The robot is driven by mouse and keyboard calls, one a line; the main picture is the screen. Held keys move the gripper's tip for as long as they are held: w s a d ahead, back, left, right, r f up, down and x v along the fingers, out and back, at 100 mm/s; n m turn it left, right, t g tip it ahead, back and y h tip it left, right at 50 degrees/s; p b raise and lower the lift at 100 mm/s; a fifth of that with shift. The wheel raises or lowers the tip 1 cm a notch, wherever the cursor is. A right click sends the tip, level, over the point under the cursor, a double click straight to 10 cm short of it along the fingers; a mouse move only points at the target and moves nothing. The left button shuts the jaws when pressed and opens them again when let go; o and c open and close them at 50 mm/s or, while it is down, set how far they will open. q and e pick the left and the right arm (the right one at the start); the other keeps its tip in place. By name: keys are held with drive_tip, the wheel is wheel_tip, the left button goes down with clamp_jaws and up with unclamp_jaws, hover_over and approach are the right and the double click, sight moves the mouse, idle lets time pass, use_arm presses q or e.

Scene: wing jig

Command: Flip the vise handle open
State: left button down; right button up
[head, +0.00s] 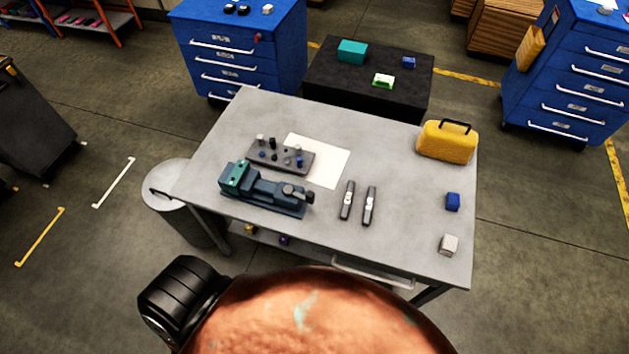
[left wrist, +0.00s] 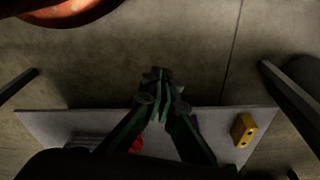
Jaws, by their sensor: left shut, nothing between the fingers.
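The blue-green vise (head: 255,187) sits on the left part of the grey workbench. Its grey handle (head: 297,192) is at the vise's right end and looks folded down along the body, though it is too small to tell its exact angle. My left gripper (left wrist: 162,78) shows in the left wrist view with its fingers together and nothing between them. My left gripper is out of sight in the head view. My right gripper is not in view.
A bin (head: 172,202) stands left.

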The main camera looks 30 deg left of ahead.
use_arm(q)
drive_tip(key=w+d+r+h+p, duration=0.1)
drive_tip(key=w+d+r+p, duration=0.3)
drive_tip(key=r, duration=1)
drive_tip(key=w+r+t+p, duration=0.15)
drive_tip(key=w+r, duration=0.55)
drive_tip(key=r, duration=0.8)
drive_tip(key=w+d+r+h+p, duration=0.15)
drive_tip(key=w+r+p, duration=0.3)
drive_tip(key=r, duration=0.95)
drive_tip(key=w+d+r+m+g, duration=0.1)
drive_tip(key=w+d+m+g, duration=0.3)
drive_tip(key=w, duration=0.8)
drive_tip(key=w+a+r+n+g+y, duration=0.2)
drive_tip(key=w+a+r+n, duration=0.3)
drive_tip(key=w+a+r, duration=0.3)
drive_tip(key=w+r, duration=0.4)
drive_tip(key=r, duration=0.1)
drive_tip(key=shift+a+n, duration=0.2)
drive_tip(key=shift+n, duration=0.1)
